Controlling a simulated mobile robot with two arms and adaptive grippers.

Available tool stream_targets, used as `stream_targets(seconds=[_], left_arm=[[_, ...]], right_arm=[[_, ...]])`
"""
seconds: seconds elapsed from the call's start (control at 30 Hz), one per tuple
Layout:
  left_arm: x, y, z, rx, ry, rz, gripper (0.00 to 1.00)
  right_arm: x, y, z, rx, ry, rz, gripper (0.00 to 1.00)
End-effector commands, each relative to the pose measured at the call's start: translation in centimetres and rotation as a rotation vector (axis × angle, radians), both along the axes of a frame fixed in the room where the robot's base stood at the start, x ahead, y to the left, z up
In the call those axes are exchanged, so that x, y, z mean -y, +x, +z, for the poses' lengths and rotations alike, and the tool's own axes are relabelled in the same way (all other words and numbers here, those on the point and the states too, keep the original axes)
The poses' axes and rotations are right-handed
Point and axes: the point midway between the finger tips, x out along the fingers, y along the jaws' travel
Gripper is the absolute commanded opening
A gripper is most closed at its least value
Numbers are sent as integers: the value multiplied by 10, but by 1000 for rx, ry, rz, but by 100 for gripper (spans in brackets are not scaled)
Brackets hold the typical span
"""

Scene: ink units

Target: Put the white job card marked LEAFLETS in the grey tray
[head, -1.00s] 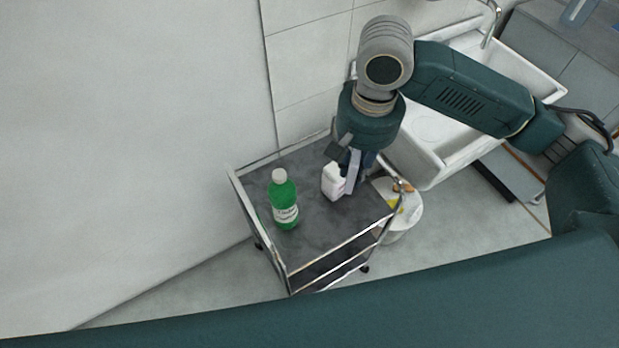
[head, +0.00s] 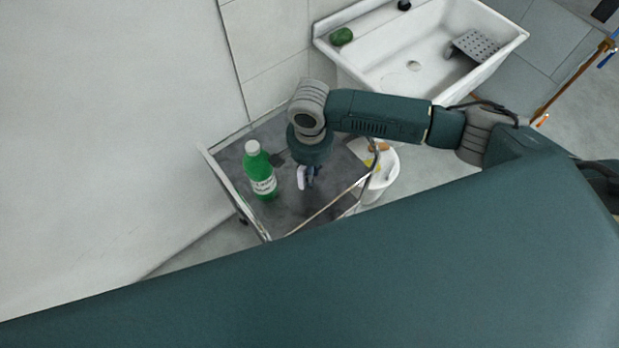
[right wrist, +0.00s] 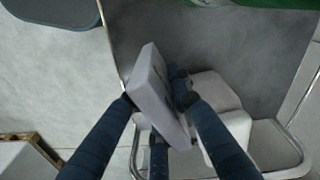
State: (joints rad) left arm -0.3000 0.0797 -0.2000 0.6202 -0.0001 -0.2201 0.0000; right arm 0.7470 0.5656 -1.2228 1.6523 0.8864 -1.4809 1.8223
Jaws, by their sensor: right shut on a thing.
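My right gripper (head: 308,181) reaches down over the dark grey trolley top. In the right wrist view its fingers (right wrist: 155,100) are shut on a white slab-like block (right wrist: 157,88), held tilted. Dark marks show on the block's face, but I cannot read them or tell whether it is the LEAFLETS card. The block shows small and pale in the head view (head: 301,177). Pale box-like shapes (right wrist: 222,122) lie beside the right finger, partly hidden. I cannot make out a separate grey tray. My left gripper is not in view.
A green bottle with a white cap (head: 261,174) stands on the trolley (head: 228,160), left of the gripper. A metal rail edges the trolley. A white bin (head: 384,178) stands to its right, and a white sink (head: 375,45) behind.

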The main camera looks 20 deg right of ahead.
Motion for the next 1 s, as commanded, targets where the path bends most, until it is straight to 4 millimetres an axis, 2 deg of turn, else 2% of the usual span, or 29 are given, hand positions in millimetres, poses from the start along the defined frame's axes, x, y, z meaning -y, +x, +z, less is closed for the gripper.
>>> stream_targets(seconds=[0.33,0.77,0.8,0.87,1.0], left_arm=[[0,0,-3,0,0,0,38],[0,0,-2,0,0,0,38],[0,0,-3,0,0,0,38],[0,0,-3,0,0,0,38],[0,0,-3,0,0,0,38]], right_arm=[[0,0,-42,0,0,1,0],[-1,0,-48,0,1,0,0],[-1,0,-48,1,1,1,25],[0,0,-48,1,1,1,37],[0,0,-48,1,1,1,38]])
